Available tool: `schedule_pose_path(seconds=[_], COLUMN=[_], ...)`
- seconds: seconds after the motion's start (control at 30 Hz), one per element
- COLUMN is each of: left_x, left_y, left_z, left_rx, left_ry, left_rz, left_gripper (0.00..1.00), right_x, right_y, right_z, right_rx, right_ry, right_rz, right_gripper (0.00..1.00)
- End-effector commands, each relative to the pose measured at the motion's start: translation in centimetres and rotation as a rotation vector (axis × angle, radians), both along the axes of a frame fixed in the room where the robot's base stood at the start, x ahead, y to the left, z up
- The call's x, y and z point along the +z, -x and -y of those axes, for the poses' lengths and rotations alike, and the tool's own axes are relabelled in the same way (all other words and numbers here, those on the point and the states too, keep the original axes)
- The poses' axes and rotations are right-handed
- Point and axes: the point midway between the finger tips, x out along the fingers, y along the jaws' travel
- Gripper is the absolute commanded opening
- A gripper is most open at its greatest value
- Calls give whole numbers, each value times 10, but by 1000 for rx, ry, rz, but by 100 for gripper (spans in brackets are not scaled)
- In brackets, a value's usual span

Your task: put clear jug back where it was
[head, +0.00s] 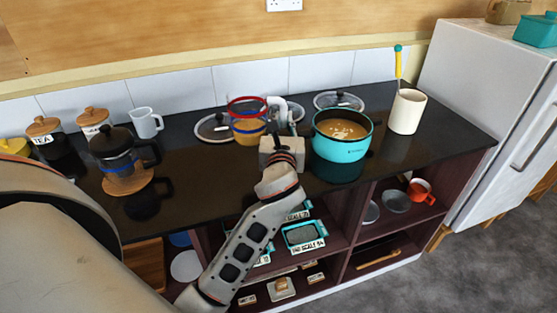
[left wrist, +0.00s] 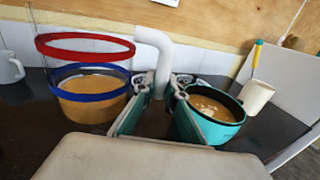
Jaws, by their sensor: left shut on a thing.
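The clear jug (head: 249,129) has a red rim, a blue band, brown-orange contents and a white handle. It is near the middle of the dark counter and looks upright. My left gripper (head: 283,146) is shut on its white handle, on the jug's right side. In the left wrist view the jug (left wrist: 92,108) is left of the fingers (left wrist: 160,92), with the handle rising between their tips. I cannot tell whether the jug's base touches the counter. My right gripper is not in view.
A teal pot (head: 341,149) of soup stands close right of my gripper. Glass lids (head: 212,128) lie behind. A white crock (head: 406,112) stands right; a French press (head: 117,157), white mug (head: 146,122) and canisters (head: 92,121) stand left. Counter between press and jug is clear.

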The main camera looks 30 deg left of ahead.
Motion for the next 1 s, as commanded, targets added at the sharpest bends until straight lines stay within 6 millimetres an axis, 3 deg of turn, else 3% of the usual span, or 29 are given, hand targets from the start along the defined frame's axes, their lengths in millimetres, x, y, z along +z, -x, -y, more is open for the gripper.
schedule_pose_path(seconds=[0.3, 0.57, 0.8, 1.0], left_x=[-69, -89, -122, -128], left_y=[0, 0, 0, 0], left_z=[0, 0, 0, 0], left_rx=[0, 0, -1, -1], left_ry=[-4, -3, -4, -3], left_rz=[-1, 1, 0, 2], left_gripper=[0, 0, 0, 0], right_x=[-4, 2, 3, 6], right_y=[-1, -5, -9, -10], right_z=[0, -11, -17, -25], right_rx=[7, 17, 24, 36], right_ry=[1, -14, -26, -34], right_rz=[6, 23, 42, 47], right_gripper=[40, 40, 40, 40])
